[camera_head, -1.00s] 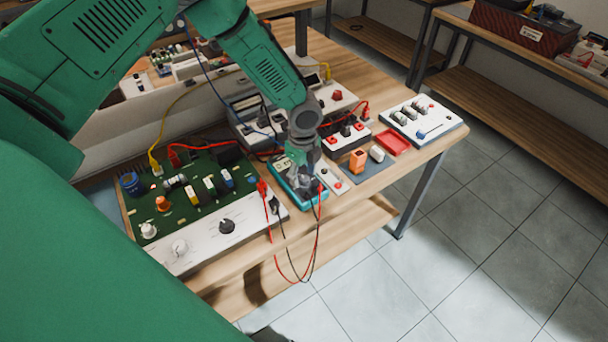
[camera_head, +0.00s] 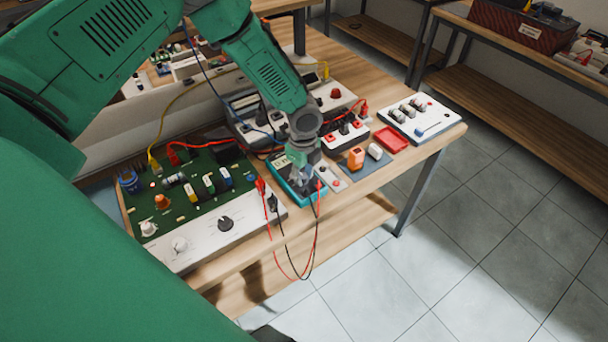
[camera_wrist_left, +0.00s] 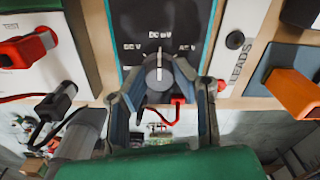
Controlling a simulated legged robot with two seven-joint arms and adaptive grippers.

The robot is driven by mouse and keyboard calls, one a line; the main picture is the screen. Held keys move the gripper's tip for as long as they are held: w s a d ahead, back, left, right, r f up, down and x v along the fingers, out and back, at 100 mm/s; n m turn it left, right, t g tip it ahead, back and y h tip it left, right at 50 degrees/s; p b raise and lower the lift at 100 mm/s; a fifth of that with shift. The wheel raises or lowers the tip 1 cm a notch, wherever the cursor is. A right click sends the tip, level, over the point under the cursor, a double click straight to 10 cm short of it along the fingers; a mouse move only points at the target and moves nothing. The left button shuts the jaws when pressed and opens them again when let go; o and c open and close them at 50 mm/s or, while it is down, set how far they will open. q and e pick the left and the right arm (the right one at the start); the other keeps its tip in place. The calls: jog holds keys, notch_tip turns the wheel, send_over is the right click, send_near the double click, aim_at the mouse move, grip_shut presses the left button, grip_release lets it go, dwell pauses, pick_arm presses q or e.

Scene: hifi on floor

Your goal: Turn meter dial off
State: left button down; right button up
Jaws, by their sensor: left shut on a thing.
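The meter (camera_head: 280,169) is a teal-edged box lying on the bench near its front edge, partly hidden under my left gripper (camera_head: 301,178). In the left wrist view, its black face (camera_wrist_left: 150,18) carries white range labels, with one at the top and one to each side. The round grey dial (camera_wrist_left: 158,84) has a white pointer line that points up toward the top label. The two fingers of my left gripper (camera_wrist_left: 159,73) are shut on the dial from both sides. My right gripper is not in view.
Red and black leads (camera_head: 317,230) hang over the bench's front edge. A green circuit board (camera_head: 195,205) stands left of the meter. An orange block (camera_head: 356,158), a red tray (camera_head: 391,140) and a white switch panel (camera_head: 420,117) lie to the right.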

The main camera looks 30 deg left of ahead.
pick_arm(q)
jog(key=n+b, duration=0.1)
jog(key=n, duration=0.3)
jog(key=shift+a+n, duration=0.15)
jog(key=shift+n, duration=0.15)
jog(key=n, duration=0.4)
jog(key=shift+f+b, duration=0.1)
jog(key=shift+b, duration=0.2)
jog(key=n, duration=0.5)
jog(key=shift+s+b, duration=0.1)
jog(key=shift+b, duration=0.2)
jog(key=shift+s+n, duration=0.1)
jog(key=shift+n, duration=1.7)
jog(key=shift+f, duration=0.1)
jog(key=c, duration=1.3)
grip_release()
